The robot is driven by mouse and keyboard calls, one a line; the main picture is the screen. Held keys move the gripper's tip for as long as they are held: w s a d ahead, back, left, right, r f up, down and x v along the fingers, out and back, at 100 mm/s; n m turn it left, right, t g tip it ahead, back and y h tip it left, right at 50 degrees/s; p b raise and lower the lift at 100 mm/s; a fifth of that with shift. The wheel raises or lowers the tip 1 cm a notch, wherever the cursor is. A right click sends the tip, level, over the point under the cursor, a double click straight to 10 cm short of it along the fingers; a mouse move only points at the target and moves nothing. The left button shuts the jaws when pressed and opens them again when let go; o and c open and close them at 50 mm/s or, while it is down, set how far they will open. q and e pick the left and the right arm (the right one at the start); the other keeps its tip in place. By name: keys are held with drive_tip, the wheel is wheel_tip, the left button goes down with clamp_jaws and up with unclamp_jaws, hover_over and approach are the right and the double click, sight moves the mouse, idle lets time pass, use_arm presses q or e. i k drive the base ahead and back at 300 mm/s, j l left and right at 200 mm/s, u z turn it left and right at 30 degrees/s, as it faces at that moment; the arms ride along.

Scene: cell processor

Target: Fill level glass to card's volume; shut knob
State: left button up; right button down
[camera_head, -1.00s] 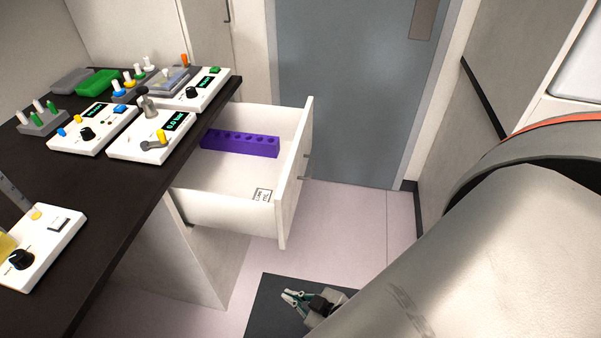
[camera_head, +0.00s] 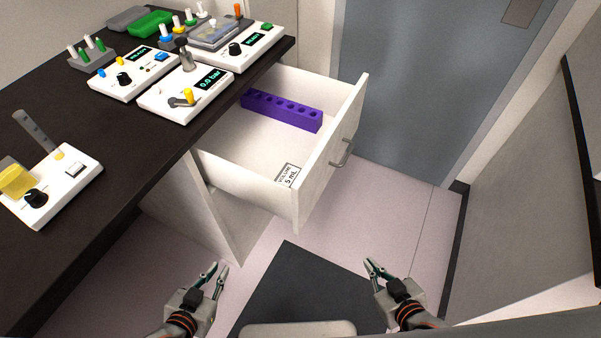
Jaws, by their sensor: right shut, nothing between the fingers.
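The white volume card (camera_head: 289,175) lies in the open drawer near its front right corner; it appears to read "VOLUME 5 mL", the number being small. On the counter at left, a white unit (camera_head: 75,187) carries a black knob (camera_head: 35,198), a yellow-filled vessel (camera_head: 17,180) and a slanted, clear-grey graduated tube (camera_head: 38,133), likely the level glass. Its liquid level is too small to tell. My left gripper (camera_head: 218,265) is open and empty, low in front of the drawer cabinet. My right gripper (camera_head: 373,262) is shut and empty, low at right. Both are well away from the unit.
The open drawer (camera_head: 333,150) juts from the counter (camera_head: 130,140) and holds a purple rack (camera_head: 282,110). Several white instruments, including a pressure unit (camera_head: 180,98) reading 0.0 bar, stand at the counter's back. A door (camera_head: 405,90) is behind.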

sight(36, 199)
drive_tip(key=u, duration=1.6)
